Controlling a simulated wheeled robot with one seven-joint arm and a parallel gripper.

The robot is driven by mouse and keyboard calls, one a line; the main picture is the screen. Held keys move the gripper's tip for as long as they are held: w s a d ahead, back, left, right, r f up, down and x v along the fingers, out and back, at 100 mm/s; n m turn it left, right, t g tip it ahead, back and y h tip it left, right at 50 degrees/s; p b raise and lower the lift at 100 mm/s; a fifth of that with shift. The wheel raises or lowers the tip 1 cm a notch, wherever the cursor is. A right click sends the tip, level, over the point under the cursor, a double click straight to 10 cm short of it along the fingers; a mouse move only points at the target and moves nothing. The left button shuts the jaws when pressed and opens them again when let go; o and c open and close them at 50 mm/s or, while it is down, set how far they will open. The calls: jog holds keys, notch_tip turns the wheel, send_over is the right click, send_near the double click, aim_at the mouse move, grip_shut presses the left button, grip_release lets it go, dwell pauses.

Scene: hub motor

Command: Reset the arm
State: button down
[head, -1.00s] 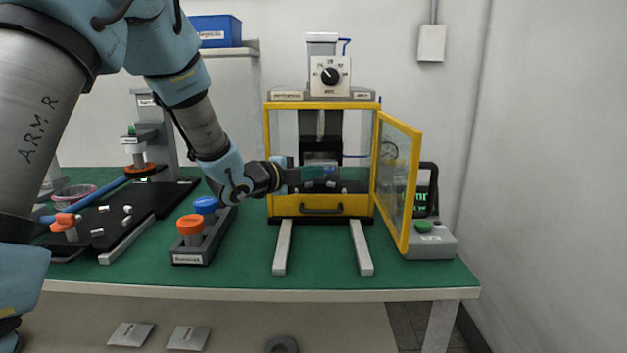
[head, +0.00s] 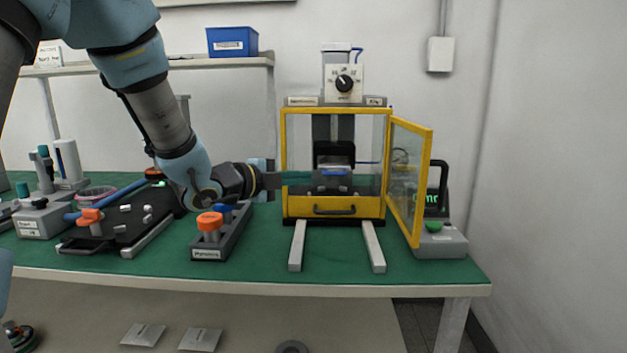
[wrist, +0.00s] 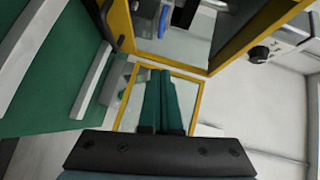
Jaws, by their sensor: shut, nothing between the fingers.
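My arm reaches in from the upper left in the head view. My gripper (head: 308,177) is shut and empty, its teal fingers pointing right across the left post of the yellow-framed press (head: 335,222). Whether the fingertips are inside the frame or just in front of it I cannot tell. In the wrist view the shut fingers (wrist: 160,85) point toward the open yellow-framed door (wrist: 200,90). A grey part with a blue mark (head: 335,172) sits inside the press, apart from the fingers in the wrist view.
The press door (head: 428,185) stands open on the right, beside a grey control box (head: 440,245) with a green button. A holder (head: 215,250) with orange and blue knobs stands below my wrist. A black tray (head: 125,228) lies left. Two grey rails (head: 298,247) extend in front of the press.

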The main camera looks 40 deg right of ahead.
jog(key=shift+s+a, duration=0.1)
jog(key=shift+a, duration=0.35)
jog(key=w+a+f+n+t+y+p, duration=0.1)
jog(key=w+a+n+t+y+p, duration=0.15)
jog(key=w+a+n, duration=0.4)
jog(key=w+a+f+n+t+y+p, duration=0.15)
jog(key=a+n+y, duration=0.25)
jog(key=a, duration=0.6)
jog(key=w+a+n+t+y+p, duration=0.2)
jog(key=w+a+n+t+y, duration=0.15)
jog(key=w+a+n, duration=0.35)
jog(key=s+a+f+n+g+y+p, duration=0.15)
jog(key=s+a+n+g+y, duration=0.35)
jog(key=a, duration=0.7)
jog(key=s+a+n+g+y+p, duration=0.1)
jog(key=s+a+n+g+p, duration=0.1)
jog(key=s+a+n, duration=0.7)
jog(key=s+p, duration=0.1)
jog(key=s, duration=0.2)
jog(key=shift+g, duration=0.25)
